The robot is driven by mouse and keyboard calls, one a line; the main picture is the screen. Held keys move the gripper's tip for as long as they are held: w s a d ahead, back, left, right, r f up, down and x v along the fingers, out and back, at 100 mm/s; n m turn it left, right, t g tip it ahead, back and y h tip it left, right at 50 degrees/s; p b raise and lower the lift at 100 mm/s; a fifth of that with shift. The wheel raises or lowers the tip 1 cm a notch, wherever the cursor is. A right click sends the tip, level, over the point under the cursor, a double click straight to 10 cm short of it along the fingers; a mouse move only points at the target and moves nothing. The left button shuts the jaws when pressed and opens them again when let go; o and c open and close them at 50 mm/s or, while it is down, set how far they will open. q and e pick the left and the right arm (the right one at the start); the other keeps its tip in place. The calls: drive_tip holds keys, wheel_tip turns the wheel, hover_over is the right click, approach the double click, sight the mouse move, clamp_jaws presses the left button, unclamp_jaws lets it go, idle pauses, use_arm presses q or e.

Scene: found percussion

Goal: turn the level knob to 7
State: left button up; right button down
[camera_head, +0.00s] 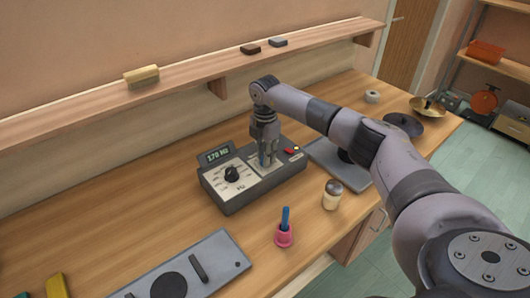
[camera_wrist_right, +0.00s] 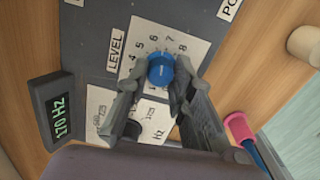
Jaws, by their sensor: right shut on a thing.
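The level knob (camera_wrist_right: 160,70) is a round blue knob on a white numbered dial beside the LEVEL label (camera_wrist_right: 116,50). The numbers 4 to 8 show along its upper side in the right wrist view; I cannot read for certain where its pointer stands. My right gripper (camera_wrist_right: 161,76) is shut on the knob, one finger on each side. In the head view, my right gripper (camera_head: 267,158) points down over the right part of the grey device (camera_head: 245,202) and mostly hides the knob. My left gripper is not in view.
The device has a display (camera_head: 217,154) reading 170 Hz, a black knob (camera_head: 232,174) and a red button (camera_head: 288,151). A grey plate (camera_head: 205,262) lies front left.

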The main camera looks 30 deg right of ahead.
drive_tip(key=shift+d+r+m+p, duration=0.1)
drive_tip(key=shift+m+p, duration=0.2)
drive_tip(key=shift+m, duration=0.9)
drive_tip(key=c, duration=1.4)
unclamp_jaws()
drive_tip(key=shift+o, duration=0.2)
wheel_tip(320, 180, up, 12)
